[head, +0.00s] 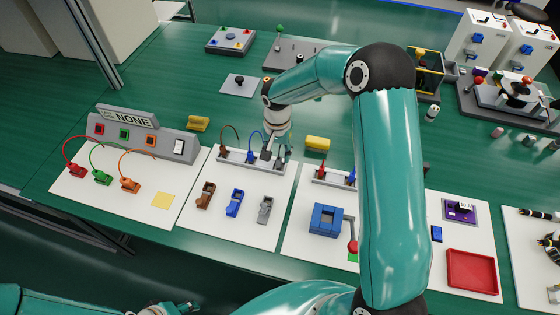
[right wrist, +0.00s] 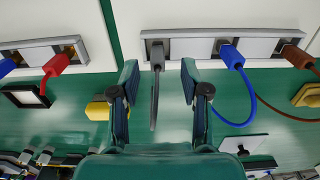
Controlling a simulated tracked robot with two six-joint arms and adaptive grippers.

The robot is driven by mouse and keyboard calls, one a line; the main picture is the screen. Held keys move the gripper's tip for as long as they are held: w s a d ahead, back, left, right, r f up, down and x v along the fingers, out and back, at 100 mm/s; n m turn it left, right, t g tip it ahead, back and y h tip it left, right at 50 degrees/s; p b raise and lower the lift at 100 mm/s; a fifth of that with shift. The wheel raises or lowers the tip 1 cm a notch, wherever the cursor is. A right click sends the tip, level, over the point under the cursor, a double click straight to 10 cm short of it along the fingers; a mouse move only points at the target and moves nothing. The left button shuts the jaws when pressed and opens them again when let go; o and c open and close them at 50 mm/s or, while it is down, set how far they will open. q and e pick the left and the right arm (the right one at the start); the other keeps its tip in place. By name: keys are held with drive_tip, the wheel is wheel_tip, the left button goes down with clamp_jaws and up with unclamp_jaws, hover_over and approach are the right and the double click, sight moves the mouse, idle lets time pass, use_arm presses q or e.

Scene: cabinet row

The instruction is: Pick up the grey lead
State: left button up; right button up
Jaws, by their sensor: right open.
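The grey lead (right wrist: 156,85) shows in the right wrist view, its plug end at a light grey rail (right wrist: 198,47) and its cable hanging down. My right gripper (right wrist: 160,75) is open, with one finger on each side of the grey lead and gaps visible. In the head view my right gripper (head: 273,152) is over the right end of the rail and largely hides the grey lead. The blue lead (right wrist: 232,58) and the brown lead (right wrist: 297,57) are at the same rail. My left gripper (head: 172,308) is partly cut off at the bottom edge.
Brown (head: 205,195), blue (head: 235,203) and grey (head: 265,209) blocks lie on the white mat in front of the rail. A yellow block (head: 317,143) lies to the right. A second rail (head: 333,178) with red and blue leads stands beside it.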

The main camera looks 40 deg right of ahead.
sight(279, 157)
drive_tip(key=f, duration=0.1)
drive_tip(key=f+p, duration=0.1)
drive_tip(key=f, duration=0.2)
drive_tip(key=shift+w+d+f, duration=0.1)
drive_tip(key=shift+d+f, duration=0.1)
drive_tip(key=shift+d, duration=0.05)
clamp_jaws()
